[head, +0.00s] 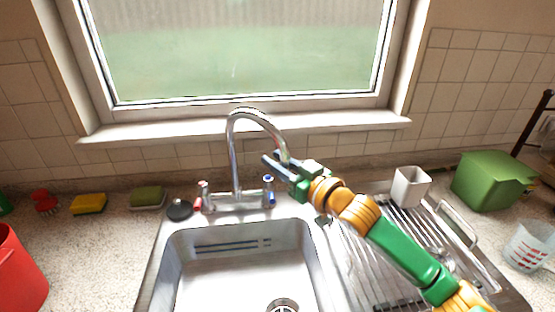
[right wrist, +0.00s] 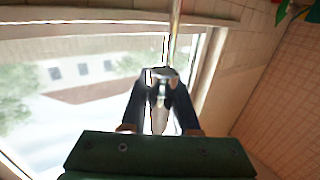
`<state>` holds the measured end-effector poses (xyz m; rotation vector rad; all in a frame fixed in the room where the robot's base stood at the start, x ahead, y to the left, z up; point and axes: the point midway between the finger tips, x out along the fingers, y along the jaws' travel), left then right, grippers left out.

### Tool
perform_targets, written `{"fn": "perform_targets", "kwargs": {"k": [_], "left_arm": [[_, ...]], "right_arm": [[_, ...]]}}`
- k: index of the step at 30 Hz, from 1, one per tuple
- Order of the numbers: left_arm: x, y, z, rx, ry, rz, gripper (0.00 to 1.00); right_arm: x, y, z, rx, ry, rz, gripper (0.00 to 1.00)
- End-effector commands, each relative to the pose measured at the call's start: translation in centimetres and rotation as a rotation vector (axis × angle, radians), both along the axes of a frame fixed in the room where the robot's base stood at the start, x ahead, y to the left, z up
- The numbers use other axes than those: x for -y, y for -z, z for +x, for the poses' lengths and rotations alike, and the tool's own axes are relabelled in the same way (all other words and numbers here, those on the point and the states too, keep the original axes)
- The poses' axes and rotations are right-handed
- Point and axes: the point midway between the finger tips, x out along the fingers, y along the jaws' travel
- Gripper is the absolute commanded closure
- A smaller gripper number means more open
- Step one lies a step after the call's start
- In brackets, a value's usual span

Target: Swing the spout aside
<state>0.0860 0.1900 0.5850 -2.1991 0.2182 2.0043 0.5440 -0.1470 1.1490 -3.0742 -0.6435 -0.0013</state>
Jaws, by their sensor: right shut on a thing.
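The chrome spout (head: 232,135) rises from the faucet base behind the sink and arches over to the right. Its downturned end is at my right gripper (head: 271,156), which is shut on it. In the right wrist view the spout (right wrist: 176,35) runs down to the dark fingers of my right gripper (right wrist: 160,78), with shiny metal between them. The faucet base (head: 235,200) has a red-marked handle (head: 203,196) on the left and a blue-marked handle (head: 269,190) on the right. My left gripper is not in view.
The empty sink basin (head: 240,262) lies in front of the faucet. A ribbed drainboard (head: 362,268) with a whitish cup (head: 410,186) is on the right, beside a green box (head: 490,180). A black stopper (head: 179,209) and sponges (head: 88,204) lie on the left. The window sill (head: 330,122) is behind.

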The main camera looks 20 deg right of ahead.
Motion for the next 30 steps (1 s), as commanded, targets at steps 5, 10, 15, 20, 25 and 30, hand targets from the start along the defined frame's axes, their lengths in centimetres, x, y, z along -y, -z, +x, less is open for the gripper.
{"fn": "perform_targets", "kwargs": {"k": [5,10,15,20,25,30], "left_arm": [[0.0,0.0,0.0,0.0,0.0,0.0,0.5],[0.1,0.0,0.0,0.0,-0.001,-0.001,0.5],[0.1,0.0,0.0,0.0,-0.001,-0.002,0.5],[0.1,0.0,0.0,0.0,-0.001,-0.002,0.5],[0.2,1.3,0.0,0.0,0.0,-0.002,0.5],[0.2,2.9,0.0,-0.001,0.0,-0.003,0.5]], "right_arm": [[0.0,0.0,0.0,0.0,0.0,0.0,1.0],[0.0,0.0,0.0,-0.001,-0.001,0.0,0.6],[0.0,0.0,0.0,0.0,-0.001,0.0,0.41],[0.0,0.0,0.0,0.0,-0.001,0.0,0.41],[0.8,0.6,-2.0,-0.001,-0.001,-0.004,0.41],[2.3,0.7,-5.2,-0.002,0.001,-0.005,0.41]]}}
